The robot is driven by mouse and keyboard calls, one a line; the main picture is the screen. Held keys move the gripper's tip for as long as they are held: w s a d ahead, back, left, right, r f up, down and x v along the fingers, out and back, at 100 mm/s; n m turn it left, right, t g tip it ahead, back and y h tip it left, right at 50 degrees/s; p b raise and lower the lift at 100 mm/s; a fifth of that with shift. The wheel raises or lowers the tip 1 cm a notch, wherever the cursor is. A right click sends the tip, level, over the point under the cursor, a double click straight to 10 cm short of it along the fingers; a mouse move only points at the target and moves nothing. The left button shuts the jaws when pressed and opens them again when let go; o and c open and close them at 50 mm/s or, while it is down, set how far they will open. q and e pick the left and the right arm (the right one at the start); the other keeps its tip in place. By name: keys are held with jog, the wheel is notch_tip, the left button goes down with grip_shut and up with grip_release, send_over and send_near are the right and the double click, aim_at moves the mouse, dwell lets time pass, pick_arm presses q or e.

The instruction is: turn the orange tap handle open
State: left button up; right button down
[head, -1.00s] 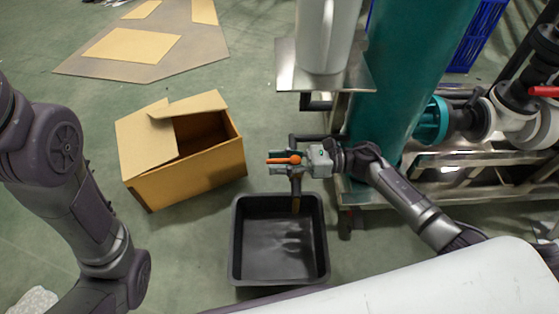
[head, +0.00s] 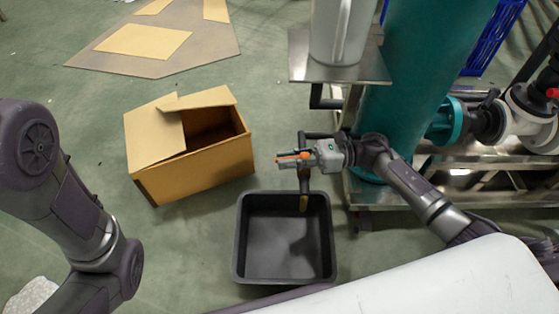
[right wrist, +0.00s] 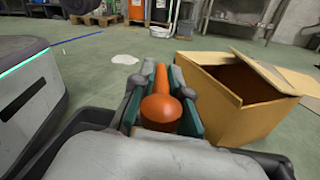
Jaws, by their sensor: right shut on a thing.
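The orange tap handle (head: 293,156) sits on a dark pipe (head: 320,135) that comes from the teal column. A brass-coloured spout (head: 303,203) hangs below it, over the far edge of the black tray (head: 240,240). My right gripper (head: 292,158) is shut on the handle, with its fingers along both sides. In the right wrist view the orange handle (right wrist: 161,108) lies between the two finger pads and points away from the palm. The tap body is hidden there. My left arm shows at the left of the head view, but its gripper is out of frame.
An open cardboard box (head: 195,165) stands left of the tap. A metal shelf (head: 300,65) with a grey jug (head: 340,30) is above it. The teal column (head: 410,80) and pipework stand to the right. A white surface (head: 420,285) fills the lower right.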

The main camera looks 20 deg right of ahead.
jog(key=c, duration=1.2)
grip_release()
jog(key=shift+o, duration=0.2)
jog(key=shift+r, duration=0.1)
notch_tip(320, 180, up, 10)
jog(key=shift+f, duration=0.1)
